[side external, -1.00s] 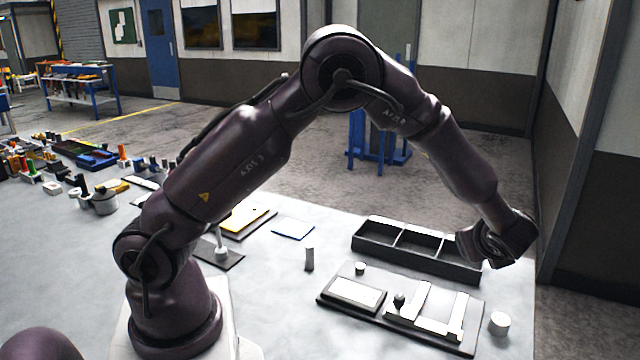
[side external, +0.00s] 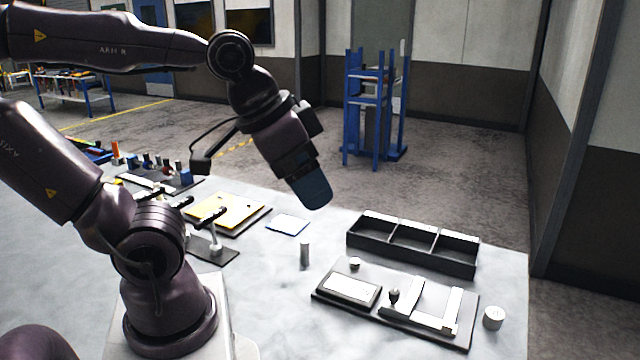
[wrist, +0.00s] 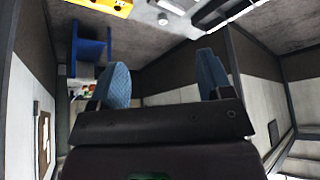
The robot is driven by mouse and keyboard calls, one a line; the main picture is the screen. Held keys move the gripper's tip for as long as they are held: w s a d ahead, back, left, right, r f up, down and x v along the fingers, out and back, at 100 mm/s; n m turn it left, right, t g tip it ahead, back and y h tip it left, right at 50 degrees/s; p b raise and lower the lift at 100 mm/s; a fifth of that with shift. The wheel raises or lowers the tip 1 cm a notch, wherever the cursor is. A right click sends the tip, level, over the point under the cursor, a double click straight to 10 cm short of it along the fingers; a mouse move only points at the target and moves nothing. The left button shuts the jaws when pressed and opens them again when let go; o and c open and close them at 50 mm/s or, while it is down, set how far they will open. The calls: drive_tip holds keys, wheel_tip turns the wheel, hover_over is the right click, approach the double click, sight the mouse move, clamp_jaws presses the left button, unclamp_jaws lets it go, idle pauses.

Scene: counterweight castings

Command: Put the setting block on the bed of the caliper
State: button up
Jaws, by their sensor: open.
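The caliper (side external: 428,321) is on a dark base plate (side external: 350,308) at the right of the bench in the side view. Two pale upright bars and a small dark knob show on it, and nothing clearly lies between the bars. I cannot tell for sure which piece is the setting block. A grey upright cylinder (side external: 305,253) stands left of the plate, and a short white cylinder (side external: 493,317) stands right of it. My gripper (side external: 314,192) is high above the bench, left of the caliper. In the wrist view its two blue fingers (wrist: 165,82) are apart with nothing between them.
A black three-compartment tray (side external: 410,257) stands behind the base plate and looks empty. A small pale round piece (side external: 355,263) sits at the plate's back edge. A yellow sheet (side external: 228,209) and blue-edged pad (side external: 288,224) lie further left. Bench tools crowd the far left.

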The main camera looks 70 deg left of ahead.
drive_tip(key=shift+s, duration=0.1)
idle(0.3)
drive_tip(key=n+g+h, duration=0.1)
drive_tip(key=n+g, duration=0.2)
drive_tip(key=n, duration=2.8)
approach(495, 313)
drive_tip(key=shift+n, duration=0.3)
drive_tip(key=x, duration=1)
drive_tip(key=shift+f, duration=0.1)
